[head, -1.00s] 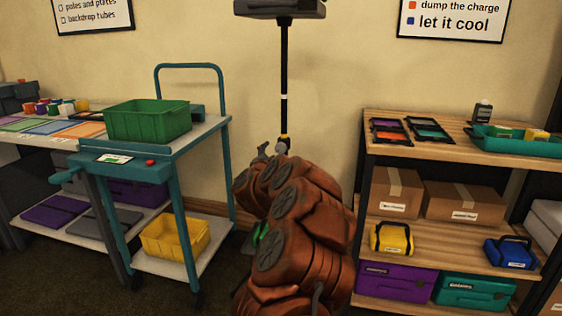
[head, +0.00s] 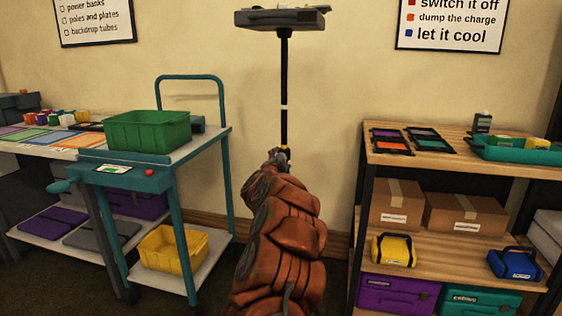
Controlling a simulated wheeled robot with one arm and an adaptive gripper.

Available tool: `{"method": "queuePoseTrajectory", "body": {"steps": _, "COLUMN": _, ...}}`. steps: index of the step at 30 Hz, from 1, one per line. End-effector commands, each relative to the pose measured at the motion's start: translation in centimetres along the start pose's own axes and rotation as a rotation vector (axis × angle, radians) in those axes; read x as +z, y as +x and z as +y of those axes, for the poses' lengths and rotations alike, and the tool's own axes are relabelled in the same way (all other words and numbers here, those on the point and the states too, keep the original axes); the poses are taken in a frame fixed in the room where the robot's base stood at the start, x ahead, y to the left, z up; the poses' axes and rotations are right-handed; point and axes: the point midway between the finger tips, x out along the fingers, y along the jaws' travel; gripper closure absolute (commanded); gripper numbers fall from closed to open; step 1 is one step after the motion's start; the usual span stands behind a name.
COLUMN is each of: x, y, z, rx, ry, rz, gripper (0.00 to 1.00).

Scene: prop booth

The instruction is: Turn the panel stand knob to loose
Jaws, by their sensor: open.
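My gripper (head: 280,152) is small and dark at the end of my orange-brown arm, at the pole's lower visible part. It is open. The stand's knob is largely hidden behind the gripper, and I cannot tell whether the fingers touch it or which way it is set. The stand's lower pole and base are hidden behind my arm.
A teal cart (head: 176,200) with a green bin (head: 147,131) and a yellow bin (head: 172,247) stands left. A wooden shelf (head: 440,160) with cartons, cases and a teal tray (head: 520,151) stands right. Wall space beside the pole is clear.

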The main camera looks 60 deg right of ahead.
Motion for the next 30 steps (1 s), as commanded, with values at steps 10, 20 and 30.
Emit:
{"method": "queuePoseTrajectory", "body": {"steps": 10, "x": -0.03, "y": 0.64, "z": -0.12, "rx": -0.001, "ry": 0.002, "rz": -0.001, "gripper": 0.32}}
{"method": "queuePoseTrajectory", "body": {"steps": 20, "x": -0.02, "y": 0.64, "z": -0.09, "rx": -0.001, "ry": 0.001, "rz": -0.001, "gripper": 0.51}}
{"method": "queuePoseTrajectory", "body": {"steps": 30, "x": -0.03, "y": 0.64, "z": -0.07, "rx": -0.001, "ry": 0.001, "rz": -0.001, "gripper": 0.86}}
